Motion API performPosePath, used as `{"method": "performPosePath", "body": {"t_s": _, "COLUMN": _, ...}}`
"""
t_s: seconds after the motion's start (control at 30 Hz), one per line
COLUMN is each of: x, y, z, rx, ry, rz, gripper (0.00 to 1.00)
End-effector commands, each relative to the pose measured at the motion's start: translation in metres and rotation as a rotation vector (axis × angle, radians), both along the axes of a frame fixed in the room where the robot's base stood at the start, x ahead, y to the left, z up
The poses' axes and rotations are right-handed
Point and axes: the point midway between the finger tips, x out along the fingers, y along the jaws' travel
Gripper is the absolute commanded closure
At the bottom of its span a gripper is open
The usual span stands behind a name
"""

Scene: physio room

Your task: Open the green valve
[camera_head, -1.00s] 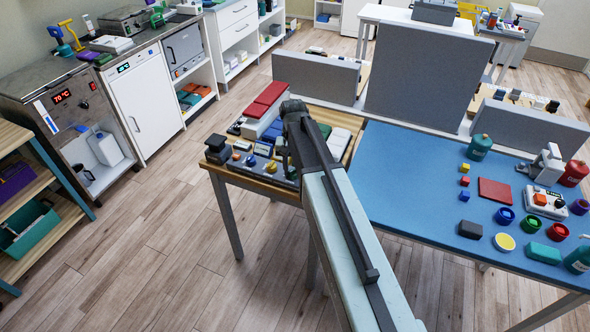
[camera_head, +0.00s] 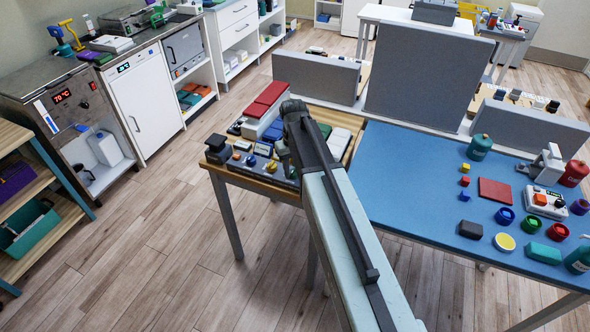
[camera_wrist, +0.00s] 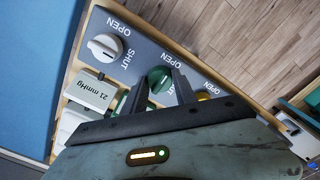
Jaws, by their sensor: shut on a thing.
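The green valve (camera_wrist: 159,78) is a round knob on a grey panel (camera_wrist: 150,42) in the wrist view. My gripper (camera_wrist: 161,84) has its two dark fingers on either side of this knob and is shut on it. In the head view my gripper (camera_head: 284,153) is down at the panel on the wooden table (camera_head: 250,180), and my arm hides the green valve.
A white knob (camera_wrist: 105,47) with OPEN and SHUT labels is left of the green one. A yellow knob (camera_wrist: 203,96) is to its right, close to a finger. A white "21 mmHg" box (camera_wrist: 91,91) stands nearby. A blue table (camera_head: 400,185) with several small objects is at the right.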

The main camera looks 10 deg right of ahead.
Motion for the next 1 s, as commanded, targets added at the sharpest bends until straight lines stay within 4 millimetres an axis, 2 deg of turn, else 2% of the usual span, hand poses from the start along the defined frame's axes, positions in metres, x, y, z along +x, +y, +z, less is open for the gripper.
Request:
{"method": "performPosePath", "body": {"t_s": 0.3, "x": -0.003, "y": 0.001, "z": 0.000, "rx": 0.001, "ry": 0.008, "rz": 0.001, "gripper": 1.00}}
{"method": "performPosePath", "body": {"t_s": 0.33, "x": -0.003, "y": 0.001, "z": 0.000, "rx": 0.001, "ry": 0.008, "rz": 0.001, "gripper": 0.58}}
{"method": "performPosePath", "body": {"t_s": 0.4, "x": -0.003, "y": 0.000, "z": 0.000, "rx": 0.001, "ry": 0.007, "rz": 0.000, "gripper": 0.45}}
{"method": "performPosePath", "body": {"t_s": 0.77, "x": -0.001, "y": 0.000, "z": 0.004, "rx": -0.001, "ry": 0.003, "rz": 0.000, "gripper": 0.45}}
{"method": "performPosePath", "body": {"t_s": 0.87, "x": -0.001, "y": 0.000, "z": 0.014, "rx": -0.001, "ry": 0.003, "rz": 0.000, "gripper": 0.45}}
{"method": "performPosePath", "body": {"t_s": 1.0, "x": -0.001, "y": 0.000, "z": 0.038, "rx": 0.000, "ry": 0.003, "rz": 0.000, "gripper": 0.45}}
